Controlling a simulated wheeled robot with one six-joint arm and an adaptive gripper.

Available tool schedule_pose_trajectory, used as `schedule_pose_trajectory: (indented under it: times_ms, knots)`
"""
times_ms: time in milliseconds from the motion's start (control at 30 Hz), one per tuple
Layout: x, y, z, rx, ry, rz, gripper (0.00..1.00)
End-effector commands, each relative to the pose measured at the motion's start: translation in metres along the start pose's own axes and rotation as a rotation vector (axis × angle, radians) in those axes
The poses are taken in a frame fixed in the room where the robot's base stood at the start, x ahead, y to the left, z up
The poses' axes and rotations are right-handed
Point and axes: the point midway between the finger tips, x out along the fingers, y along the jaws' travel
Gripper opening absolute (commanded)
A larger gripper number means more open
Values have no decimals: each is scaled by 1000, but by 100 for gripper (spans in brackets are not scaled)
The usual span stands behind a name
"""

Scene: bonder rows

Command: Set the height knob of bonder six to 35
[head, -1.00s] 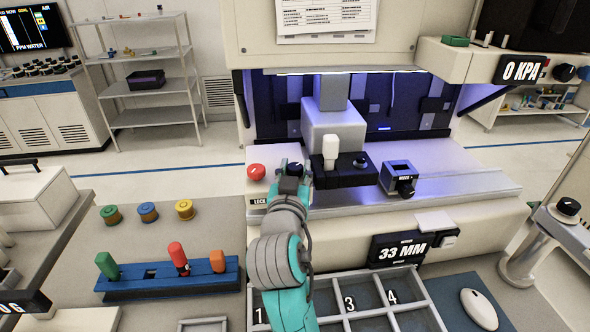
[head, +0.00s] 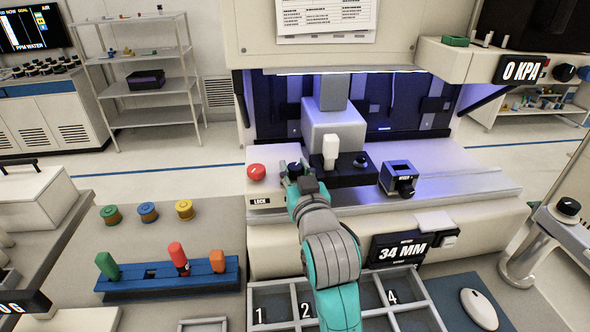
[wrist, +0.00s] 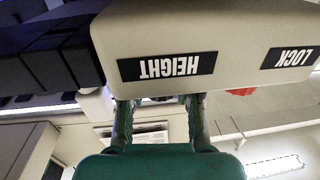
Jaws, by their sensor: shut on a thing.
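The bonder's height display (head: 402,250) reads 34 MM in the head view. The height knob (head: 294,167) is a dark knob on the machine's front ledge, mostly covered by my gripper (head: 297,179). My gripper is shut on the knob. In the wrist view, which is upside down, the HEIGHT label (wrist: 167,67) shows above my gripper (wrist: 160,108). The knob itself and any pointer on it cannot be made out there. The bonder's number is not seen.
A red lock button (head: 256,172) with a LOCK label (head: 261,202) sits just left of the knob. A white-handled lever (head: 330,150) stands close on the right. A numbered tray (head: 273,292) lies under my arm. A blue rack (head: 205,281) holds several coloured pegs.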

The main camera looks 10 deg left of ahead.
Motion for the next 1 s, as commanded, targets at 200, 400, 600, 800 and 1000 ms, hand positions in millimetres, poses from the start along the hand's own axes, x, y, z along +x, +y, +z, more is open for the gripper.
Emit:
schedule_pose_trajectory:
  times_ms: [200, 400, 600, 800, 1000]
  knots:
    - [0, 2, 1, 1, -1, -134, 0]
    - [0, 2, 1, 0, -2, -230, 0]
    - [0, 1, 1, 0, -2, -291, 0]
    - [0, 0, 2, 0, -4, -317, 0]
    - [0, 0, 2, 0, -4, -322, 0]
